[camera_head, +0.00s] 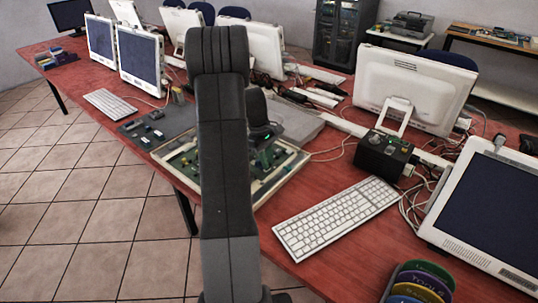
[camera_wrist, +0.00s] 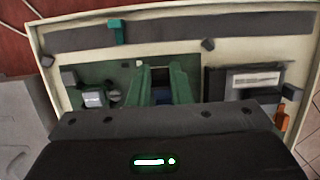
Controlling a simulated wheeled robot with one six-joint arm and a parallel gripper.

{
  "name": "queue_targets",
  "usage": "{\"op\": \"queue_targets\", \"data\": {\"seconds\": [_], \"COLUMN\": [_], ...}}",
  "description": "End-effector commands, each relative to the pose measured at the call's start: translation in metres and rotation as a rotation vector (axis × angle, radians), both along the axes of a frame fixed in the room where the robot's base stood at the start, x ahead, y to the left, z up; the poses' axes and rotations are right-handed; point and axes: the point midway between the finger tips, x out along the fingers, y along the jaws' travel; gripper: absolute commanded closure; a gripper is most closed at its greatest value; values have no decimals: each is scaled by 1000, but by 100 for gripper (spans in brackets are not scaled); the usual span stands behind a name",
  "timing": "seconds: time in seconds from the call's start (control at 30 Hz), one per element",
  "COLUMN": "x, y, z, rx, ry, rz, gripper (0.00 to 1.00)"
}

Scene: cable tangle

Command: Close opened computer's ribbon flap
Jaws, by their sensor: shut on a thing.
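The opened computer (camera_head: 283,174) lies flat on the red table with its green board and pale frame showing. In the wrist view its pale frame (camera_wrist: 48,82) surrounds the board. My gripper (camera_wrist: 162,72) reaches into the middle of it, fingers close together and pointing down at the board. It is shut on a small part there, and a dark blue piece (camera_wrist: 161,94) shows between the fingers. I cannot tell for sure which piece is the ribbon flap. In the head view my arm and gripper (camera_head: 262,132) hide part of the computer.
A teal piece (camera_wrist: 117,31) sits on the upper frame, an orange piece (camera_wrist: 282,121) at the right. A white keyboard (camera_head: 336,217), a black box (camera_head: 385,155) and a monitor (camera_head: 486,205) stand to the right. Loose cables lie nearby. Another board (camera_head: 160,128) lies left.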

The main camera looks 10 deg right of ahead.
Motion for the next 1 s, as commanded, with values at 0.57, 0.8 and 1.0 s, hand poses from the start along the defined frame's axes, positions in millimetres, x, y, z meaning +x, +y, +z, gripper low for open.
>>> {"op": "queue_targets", "data": {"seconds": [0.57, 0.8, 1.0], "x": [19, 23, 25], "y": [14, 18, 19], "z": [-8, -13, -16], "rx": [-332, -434, -489], "ry": [422, 554, 623], "rz": [2, 1, 1], "gripper": [100, 100, 100]}}
